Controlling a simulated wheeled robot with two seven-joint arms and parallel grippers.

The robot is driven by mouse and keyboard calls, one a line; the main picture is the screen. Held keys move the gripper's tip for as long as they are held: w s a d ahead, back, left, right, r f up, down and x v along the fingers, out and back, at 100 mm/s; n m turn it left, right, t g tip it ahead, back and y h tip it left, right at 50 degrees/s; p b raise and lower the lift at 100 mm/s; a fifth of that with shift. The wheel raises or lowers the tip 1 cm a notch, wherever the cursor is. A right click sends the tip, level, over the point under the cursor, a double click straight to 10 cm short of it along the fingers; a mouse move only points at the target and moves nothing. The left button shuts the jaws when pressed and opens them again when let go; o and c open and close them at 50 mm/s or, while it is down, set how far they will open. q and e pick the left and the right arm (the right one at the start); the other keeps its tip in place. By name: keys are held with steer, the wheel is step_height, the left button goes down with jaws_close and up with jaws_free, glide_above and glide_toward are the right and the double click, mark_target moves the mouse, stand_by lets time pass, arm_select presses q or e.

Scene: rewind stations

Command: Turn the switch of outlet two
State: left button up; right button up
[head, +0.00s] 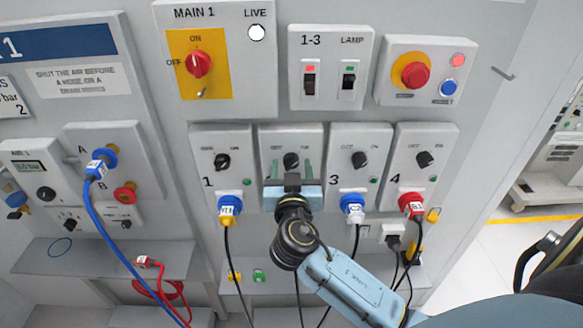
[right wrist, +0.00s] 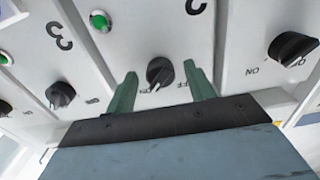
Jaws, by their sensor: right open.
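The switch of outlet two is a black round knob (head: 291,160) on the second grey panel (head: 265,140) of the lower row. My right gripper (head: 291,166) is in front of this panel, its two green fingers open on either side of the knob. In the right wrist view the knob (right wrist: 160,72) sits between the fingertips (right wrist: 160,70), with a visible gap on both sides. Its pale pointer mark faces the lower edge there, near small lettering that I cannot read surely. The gripper body hides the lower part of panel two. My left gripper is not in view.
Outlet one's knob (head: 222,162) is close on the left and outlet three's knob (head: 360,159) close on the right. Plugs with hanging cables, yellow-blue (head: 229,208), blue (head: 352,207) and red (head: 411,205), stick out below. A main switch (head: 198,64) is above.

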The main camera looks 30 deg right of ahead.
steer(key=c, duration=1)
steer(key=shift+n, duration=0.4)
steer(key=n, duration=0.3)
steer(key=n+p, duration=0.1)
steer(key=n, duration=0.3)
steer(key=shift+n, duration=0.3)
steer(key=n+p, duration=0.2)
steer(key=n, duration=0.2)
steer(key=shift+s+r, duration=0.1)
steer(key=shift+r, duration=0.05)
steer(key=n+p, duration=0.2)
steer(key=n, duration=0.3)
steer(key=shift+n, duration=0.4)
